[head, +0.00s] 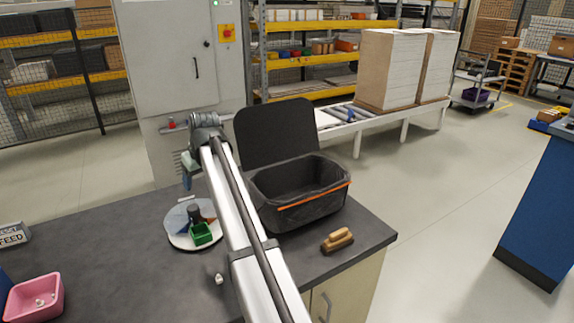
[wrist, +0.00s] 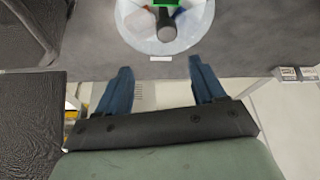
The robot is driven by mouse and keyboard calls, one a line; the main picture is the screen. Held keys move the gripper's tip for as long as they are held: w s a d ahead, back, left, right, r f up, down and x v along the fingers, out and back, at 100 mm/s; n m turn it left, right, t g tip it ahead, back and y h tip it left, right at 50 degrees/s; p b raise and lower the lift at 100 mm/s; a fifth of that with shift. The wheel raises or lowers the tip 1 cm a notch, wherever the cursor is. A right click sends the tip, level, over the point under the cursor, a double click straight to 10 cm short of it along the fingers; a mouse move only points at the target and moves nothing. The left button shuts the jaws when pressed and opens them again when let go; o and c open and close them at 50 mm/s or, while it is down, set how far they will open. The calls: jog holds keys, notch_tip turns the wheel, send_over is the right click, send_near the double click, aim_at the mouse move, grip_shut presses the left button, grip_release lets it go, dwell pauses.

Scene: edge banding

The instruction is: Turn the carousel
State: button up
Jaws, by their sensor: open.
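The carousel (head: 180,240) is a round pale disc on the dark worktop, left of my arm. A dark upright post or knob (head: 194,212) and a small green bin (head: 202,233) stand on it. The carousel also shows at the top of the wrist view (wrist: 136,36), cut off by the frame edge, with the dark post near its middle. My gripper (head: 187,181) hangs behind the carousel in the head view, apart from it. In the wrist view its two blue fingers (wrist: 160,68) are spread wide with nothing between them, beyond the disc's rim and a small white label.
A black lidded bin (head: 300,212) with an orange strip stands right of my arm. A brown-handled brush (head: 338,240) lies near the right edge of the worktop (head: 130,265). A pink tray (head: 34,298) and a sign (head: 14,235) are at left. A grey cabinet (head: 165,60) stands behind.

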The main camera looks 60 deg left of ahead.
jog(key=w+d+m+y, duration=0.2)
jog(key=w, duration=1.1)
jog(key=w+d+f+m+t+y, duration=0.1)
jog(key=w+d+m+y, duration=0.1)
jog(key=w, duration=1.2)
jog(key=shift+f+m, duration=0.3)
jog(key=shift+m, duration=0.3)
